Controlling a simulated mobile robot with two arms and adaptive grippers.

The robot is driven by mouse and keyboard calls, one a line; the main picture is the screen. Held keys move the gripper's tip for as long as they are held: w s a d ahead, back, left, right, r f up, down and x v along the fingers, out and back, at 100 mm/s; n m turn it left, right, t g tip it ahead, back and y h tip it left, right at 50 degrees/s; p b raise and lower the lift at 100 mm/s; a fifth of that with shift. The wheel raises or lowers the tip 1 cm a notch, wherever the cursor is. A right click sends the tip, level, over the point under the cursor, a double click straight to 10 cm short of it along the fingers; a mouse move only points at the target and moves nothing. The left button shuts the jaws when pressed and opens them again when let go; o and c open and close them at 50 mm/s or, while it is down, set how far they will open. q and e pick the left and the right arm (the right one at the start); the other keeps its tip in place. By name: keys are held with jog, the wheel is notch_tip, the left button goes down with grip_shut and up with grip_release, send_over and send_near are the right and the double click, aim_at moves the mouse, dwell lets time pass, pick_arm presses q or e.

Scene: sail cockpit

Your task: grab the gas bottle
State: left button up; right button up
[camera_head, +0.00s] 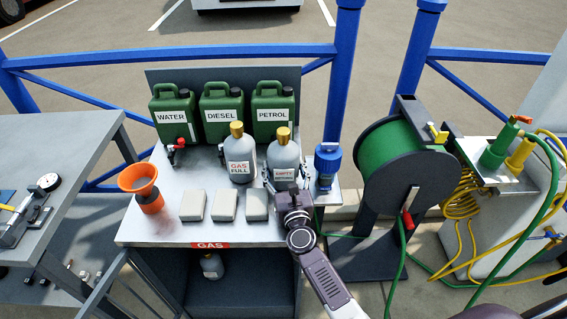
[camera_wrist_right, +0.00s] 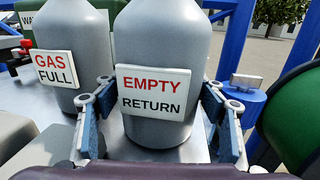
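Two grey gas bottles with brass caps stand upright on the metal counter (camera_head: 165,232). The left one (camera_head: 239,152) is labelled GAS FULL; it also shows at the left in the right wrist view (camera_wrist_right: 70,28). The other (camera_head: 284,150) is labelled EMPTY RETURN and fills the middle of the right wrist view (camera_wrist_right: 160,45). My right gripper (camera_head: 284,180) reaches in from the front, with its fingers (camera_wrist_right: 158,105) open on either side of the EMPTY RETURN bottle. I cannot tell whether the pads touch it. My left gripper is not in view.
Green WATER (camera_head: 173,112), DIESEL (camera_head: 221,110) and PETROL (camera_head: 273,108) cans stand behind. A blue canister (camera_head: 327,168) is close on the right. Several pale blocks (camera_head: 225,205) and an orange funnel (camera_head: 146,187) sit left. A green hose reel (camera_head: 395,165) stands further right.

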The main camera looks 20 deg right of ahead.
jog(key=c, duration=1.2)
jog(key=shift+r, duration=0.15)
jog(key=shift+c, duration=0.2)
jog(key=shift+w, duration=0.1)
jog(key=shift+r, duration=0.1)
notch_tip(320, 180, up, 20)
jog(key=p, duration=1.8)
jog(key=shift+p, duration=0.3)
